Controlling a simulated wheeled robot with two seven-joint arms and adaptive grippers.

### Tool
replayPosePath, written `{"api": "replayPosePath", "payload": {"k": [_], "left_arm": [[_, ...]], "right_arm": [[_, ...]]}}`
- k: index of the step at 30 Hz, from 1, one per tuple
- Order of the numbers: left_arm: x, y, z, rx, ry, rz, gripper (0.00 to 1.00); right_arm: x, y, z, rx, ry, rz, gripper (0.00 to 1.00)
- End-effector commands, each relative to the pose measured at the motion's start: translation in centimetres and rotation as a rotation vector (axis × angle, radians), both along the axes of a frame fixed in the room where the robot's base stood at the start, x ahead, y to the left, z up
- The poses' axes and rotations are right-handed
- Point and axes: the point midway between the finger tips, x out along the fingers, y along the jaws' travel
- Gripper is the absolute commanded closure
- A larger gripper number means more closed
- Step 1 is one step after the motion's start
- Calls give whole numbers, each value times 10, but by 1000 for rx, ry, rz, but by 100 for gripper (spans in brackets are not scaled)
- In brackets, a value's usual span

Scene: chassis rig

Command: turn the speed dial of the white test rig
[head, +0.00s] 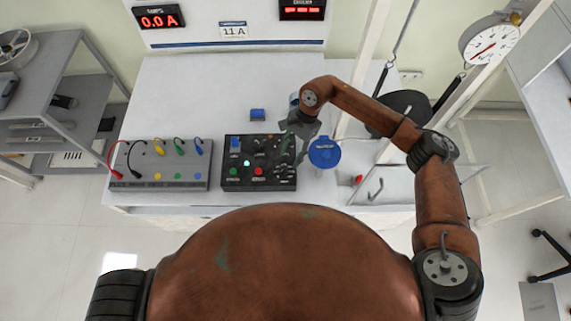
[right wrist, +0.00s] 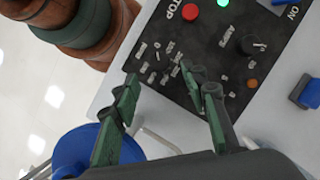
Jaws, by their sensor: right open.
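The white test rig (head: 190,85) stands before me, with a black control panel (head: 232,184) on its bench. The panel carries a lit green lamp (head: 247,162), a red button (right wrist: 190,11) by the word STOP and a blue switch (head: 235,145). A black knob (right wrist: 252,44) shows near the label AMPS in the right wrist view. Small white marks (right wrist: 165,60) sit on the panel's other part; I cannot tell which control is the speed dial. My right gripper (head: 292,148) is open and empty over the panel's right end; in the right wrist view its green-padded fingers (right wrist: 160,82) are apart. My left gripper is out of view.
A blue round lid (head: 323,152) is close to the right of the gripper. A grey box with coloured leads (head: 160,178) is left of the panel. A small blue block (head: 257,115) lies behind it. A hanging gauge (head: 489,44) and white posts stand right.

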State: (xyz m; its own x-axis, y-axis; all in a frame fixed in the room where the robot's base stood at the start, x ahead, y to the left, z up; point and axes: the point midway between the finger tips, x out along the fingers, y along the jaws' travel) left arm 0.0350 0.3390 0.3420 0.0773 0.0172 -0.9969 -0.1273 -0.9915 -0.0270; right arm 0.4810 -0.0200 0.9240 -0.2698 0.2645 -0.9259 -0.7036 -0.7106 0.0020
Motion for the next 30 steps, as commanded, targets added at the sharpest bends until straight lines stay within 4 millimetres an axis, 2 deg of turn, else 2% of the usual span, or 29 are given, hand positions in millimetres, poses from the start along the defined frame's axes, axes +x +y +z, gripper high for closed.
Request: {"api": "replayPosePath", "payload": {"k": [6, 12, 22, 30], "left_arm": [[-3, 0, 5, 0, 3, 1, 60], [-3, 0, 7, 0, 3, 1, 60], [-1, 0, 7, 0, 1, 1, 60], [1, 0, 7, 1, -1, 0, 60]], "right_arm": [[-12, 11, -32, 3, 5, -1, 60], [-16, 15, -51, 4, 3, -4, 60], [-18, 16, -55, 4, 3, -5, 60], [-18, 16, -55, 4, 3, -5, 78]]}}
